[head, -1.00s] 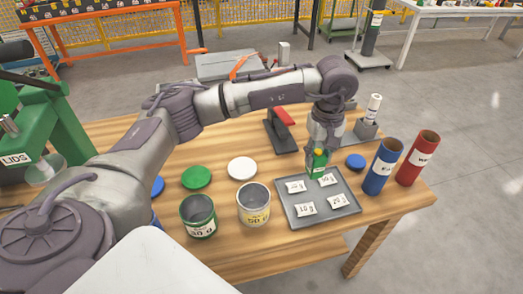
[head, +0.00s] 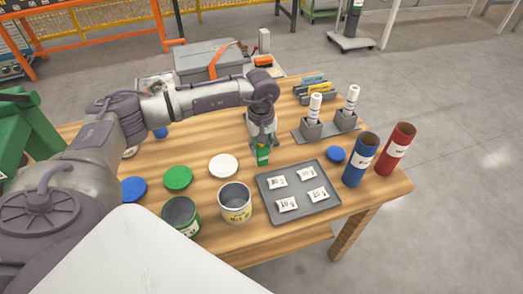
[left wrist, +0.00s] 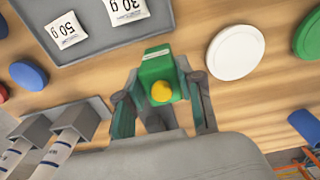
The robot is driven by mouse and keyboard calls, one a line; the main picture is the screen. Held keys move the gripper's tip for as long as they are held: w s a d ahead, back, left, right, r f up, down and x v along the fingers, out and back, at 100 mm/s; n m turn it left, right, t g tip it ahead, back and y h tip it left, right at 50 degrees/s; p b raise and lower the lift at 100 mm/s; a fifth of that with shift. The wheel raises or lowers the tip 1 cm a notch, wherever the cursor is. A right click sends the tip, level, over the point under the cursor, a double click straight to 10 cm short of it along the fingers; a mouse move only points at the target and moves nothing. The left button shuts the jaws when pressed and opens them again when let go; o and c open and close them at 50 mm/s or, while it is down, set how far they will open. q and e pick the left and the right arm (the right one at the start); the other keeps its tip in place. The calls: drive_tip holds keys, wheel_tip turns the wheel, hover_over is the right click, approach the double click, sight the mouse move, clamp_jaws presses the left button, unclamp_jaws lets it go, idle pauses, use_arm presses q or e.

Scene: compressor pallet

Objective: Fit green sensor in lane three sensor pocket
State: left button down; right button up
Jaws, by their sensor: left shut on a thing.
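My left gripper (head: 262,146) is shut on a small green block-shaped thing with a round yellow knob, which I take for the green sensor (head: 263,158). It hangs low at the grey tray's back left corner, between the tray and the white lid; I cannot tell if it touches the table. In the left wrist view, the green sensor (left wrist: 157,66) sits between the fingers (left wrist: 162,112), with its yellow knob facing the camera. I cannot make out a lane three sensor pocket in these frames. My right gripper is not in view.
The grey tray (head: 264,204) holds several white packets. Open tins (head: 235,202), flat lids (head: 223,165) and upright blue (head: 360,160) and red (head: 396,150) tubes surround it. White cylinders (head: 315,107) stand in grey holders behind. A grey box (head: 208,62) stands at the back.

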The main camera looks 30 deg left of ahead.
sight(262, 154)
use_arm(q)
wheel_tip(262, 154, down, 2)
drive_tip(key=shift+f+p, duration=0.2)
drive_tip(key=shift+p, duration=0.15)
drive_tip(key=shift+f, duration=0.5)
drive_tip(key=c, duration=1.1)
unclamp_jaws()
drive_tip(key=o, duration=0.3)
drive_tip(key=shift+o, duration=0.4)
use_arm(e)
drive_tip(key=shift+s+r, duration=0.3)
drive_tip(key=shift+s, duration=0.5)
use_arm(q)
drive_tip(key=shift+r, duration=0.15)
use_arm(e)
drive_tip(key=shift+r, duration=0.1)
